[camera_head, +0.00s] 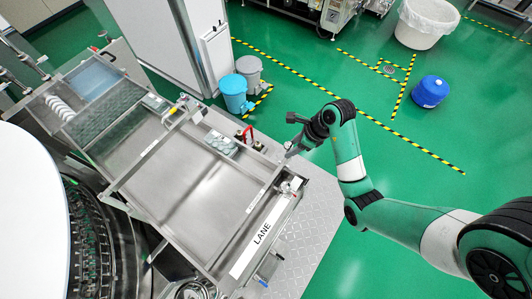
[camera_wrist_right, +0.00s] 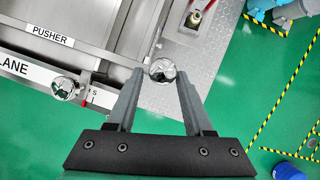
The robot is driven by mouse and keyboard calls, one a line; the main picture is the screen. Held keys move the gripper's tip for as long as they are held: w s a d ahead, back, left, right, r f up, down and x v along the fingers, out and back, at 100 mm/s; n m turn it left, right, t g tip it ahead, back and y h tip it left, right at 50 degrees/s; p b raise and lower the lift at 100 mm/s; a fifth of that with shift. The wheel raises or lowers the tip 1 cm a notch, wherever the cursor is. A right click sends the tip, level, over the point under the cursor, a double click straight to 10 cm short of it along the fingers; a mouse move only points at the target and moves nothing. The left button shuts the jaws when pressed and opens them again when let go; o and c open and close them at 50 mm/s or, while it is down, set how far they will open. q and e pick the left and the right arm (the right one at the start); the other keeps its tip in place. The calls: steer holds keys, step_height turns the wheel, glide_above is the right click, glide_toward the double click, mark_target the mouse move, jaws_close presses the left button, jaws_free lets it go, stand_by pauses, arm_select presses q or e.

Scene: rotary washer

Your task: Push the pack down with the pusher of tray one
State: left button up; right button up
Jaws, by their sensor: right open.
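The pusher (camera_wrist_right: 50,35) is a metal bar with a white PUSHER label in the right wrist view. A shiny round knob (camera_wrist_right: 162,70) sits between the tips of my right gripper (camera_wrist_right: 160,74), which is open; I cannot tell whether they touch it. In the head view my right gripper (camera_head: 290,148) hangs over the right edge of the steel tray (camera_head: 195,185). A second round knob (camera_wrist_right: 65,87) is at lower left in the wrist view. I cannot clearly identify the pack. My left gripper is not in view.
A white LANE label (camera_head: 262,235) lies along the tray's near end. A small grey holder with round pieces (camera_head: 220,143) sits at the tray's right edge. A blue bin (camera_head: 234,92) and a blue drum (camera_head: 430,92) stand on the green floor. The floor at right is largely clear.

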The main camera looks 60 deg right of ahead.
steer(key=shift+x, duration=1.75)
steer(key=shift+d, duration=0.1)
jaws_close()
